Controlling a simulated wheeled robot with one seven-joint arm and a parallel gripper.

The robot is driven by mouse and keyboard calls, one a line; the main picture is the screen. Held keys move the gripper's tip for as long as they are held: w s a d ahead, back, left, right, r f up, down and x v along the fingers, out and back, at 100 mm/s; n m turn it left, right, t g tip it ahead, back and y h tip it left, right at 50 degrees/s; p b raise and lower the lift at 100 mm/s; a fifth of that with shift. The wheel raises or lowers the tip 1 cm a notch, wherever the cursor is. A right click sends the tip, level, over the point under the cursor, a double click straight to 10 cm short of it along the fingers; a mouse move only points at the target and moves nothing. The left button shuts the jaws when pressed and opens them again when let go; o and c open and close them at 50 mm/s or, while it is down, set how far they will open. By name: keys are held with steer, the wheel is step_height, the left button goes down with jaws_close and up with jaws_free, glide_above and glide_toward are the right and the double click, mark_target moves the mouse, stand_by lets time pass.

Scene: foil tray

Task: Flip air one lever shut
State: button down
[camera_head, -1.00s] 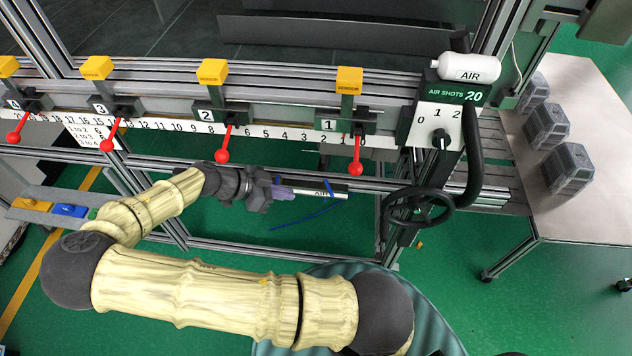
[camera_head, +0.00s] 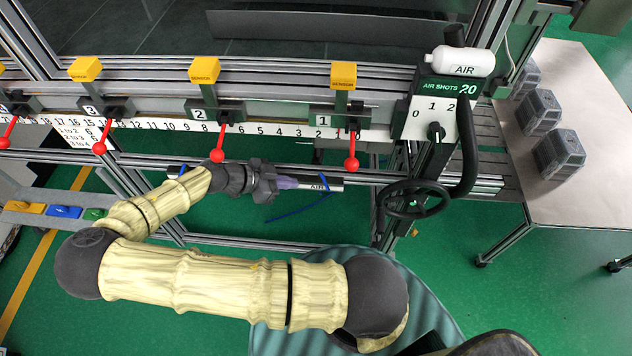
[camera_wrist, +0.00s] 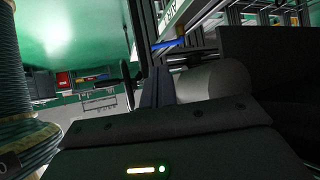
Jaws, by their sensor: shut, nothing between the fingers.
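A small blue lever-like piece (camera_head: 325,182) stands on the grey pipe marked AIR (camera_head: 338,186), below the station marked 1. A thin blue line hangs from it, down and to the left. In the wrist view a blue piece (camera_wrist: 167,44) shows just past the fingers, beside a white AIR label (camera_wrist: 170,14). My gripper (camera_head: 289,183) is at the left of the blue piece, low in front of the rail. Its fingers are together and hold nothing; they also show in the wrist view (camera_wrist: 157,88). Whether the fingertips touch the pipe cannot be told.
A red-knobbed lever (camera_head: 351,164) hangs just above, with others along the rail leftward. A black handwheel (camera_head: 416,200) and an AIR SHOTS dial (camera_head: 436,131) stand to the right. Green floor lies below.

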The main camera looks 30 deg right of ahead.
mark_target(326, 184)
steer(key=p+x, duration=0.3)
steer(key=x, duration=0.5)
steer(key=shift+d, duration=0.35)
steer(key=shift+d+f, duration=0.25)
steer(key=shift+f, duration=0.1)
steer(key=shift+w+f, duration=0.1)
steer(key=shift+w, duration=0.05)
